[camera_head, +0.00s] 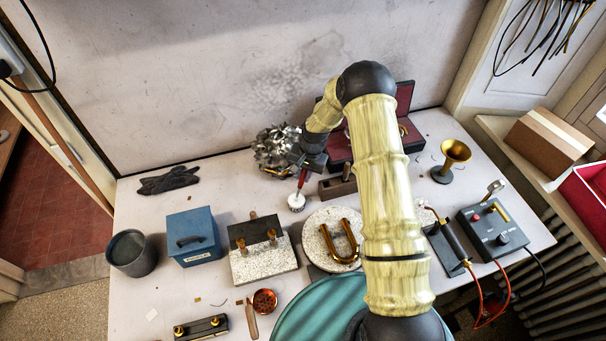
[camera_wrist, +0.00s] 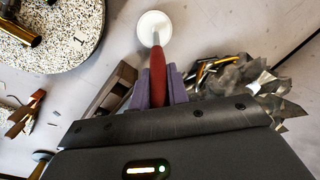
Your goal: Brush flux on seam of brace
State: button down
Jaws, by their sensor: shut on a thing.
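My gripper (camera_head: 305,168) is shut on the red handle of a flux brush (camera_head: 301,182), which points down. In the wrist view, the brush handle (camera_wrist: 157,75) sits between two purple finger pads. The brush's lower end is at the small white pot (camera_head: 297,203); it overlaps the pot (camera_wrist: 153,24) in the wrist view too. I cannot tell whether the bristles touch what is inside. A curved brass tube (camera_head: 341,246) lies on the round speckled board (camera_head: 318,224). A speckled block (camera_head: 262,265) with a dark back carries two small brass pieces. Which piece is the brace is unclear.
A crumpled silver metal heap (camera_head: 275,148) and a wooden block (camera_head: 337,187) stand close to my gripper. A blue box (camera_head: 193,237) and grey bucket (camera_head: 131,252) are at left. A brass bell (camera_head: 454,153) and power unit (camera_head: 493,229) are at right. The back-left table is mostly clear.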

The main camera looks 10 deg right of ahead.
jog(key=shift+r+p, duration=1.75)
jog(key=shift+r, duration=1.75)
